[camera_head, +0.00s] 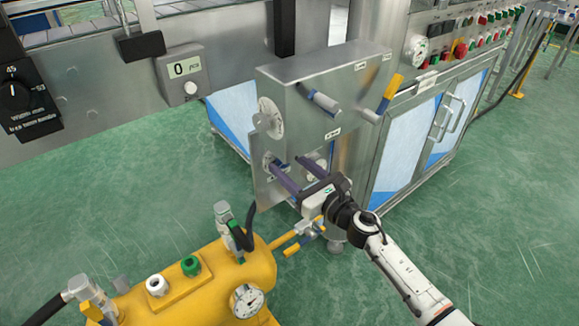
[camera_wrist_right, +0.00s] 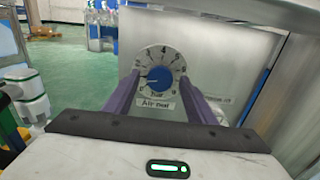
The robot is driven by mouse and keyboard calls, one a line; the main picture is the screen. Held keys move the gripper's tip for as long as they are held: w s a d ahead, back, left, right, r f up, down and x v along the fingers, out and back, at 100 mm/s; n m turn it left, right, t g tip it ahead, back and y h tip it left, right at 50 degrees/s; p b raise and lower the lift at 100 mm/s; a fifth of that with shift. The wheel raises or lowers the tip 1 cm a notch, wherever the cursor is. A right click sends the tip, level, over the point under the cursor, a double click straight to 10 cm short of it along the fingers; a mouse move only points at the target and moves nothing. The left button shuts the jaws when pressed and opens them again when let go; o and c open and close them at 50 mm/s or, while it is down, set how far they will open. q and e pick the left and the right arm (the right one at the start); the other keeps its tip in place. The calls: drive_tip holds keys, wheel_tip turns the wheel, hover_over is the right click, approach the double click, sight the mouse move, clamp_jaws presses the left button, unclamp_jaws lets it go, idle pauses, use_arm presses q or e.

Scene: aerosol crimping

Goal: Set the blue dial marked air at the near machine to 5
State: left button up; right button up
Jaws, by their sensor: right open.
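The blue dial (camera_wrist_right: 159,78) sits on a round white scale with numbers, above a label reading "Air near" (camera_wrist_right: 156,104). A mark on its left side seems to point to the low numbers; the exact value is too small to read. In the head view the dial plate (camera_head: 267,160) is at the lower left of the near machine (camera_head: 325,100), partly hidden by my finger. My right gripper (camera_head: 286,166) is open, its two purple fingers reaching toward the panel. In the wrist view the fingers stand on either side of the dial; I cannot tell whether they touch it. My left gripper is not in view.
Two levers (camera_head: 327,104) and (camera_head: 390,94) stick out of the machine's front. A yellow tank (camera_head: 195,290) with valves and a gauge stands below left. A counter display (camera_head: 184,68) reads 0. Green floor is open to the right.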

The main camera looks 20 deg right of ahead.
drive_tip(key=shift+w+a, duration=0.15)
drive_tip(key=shift+w, duration=0.1)
drive_tip(key=c, duration=1)
drive_tip(key=shift+c, duration=0.2)
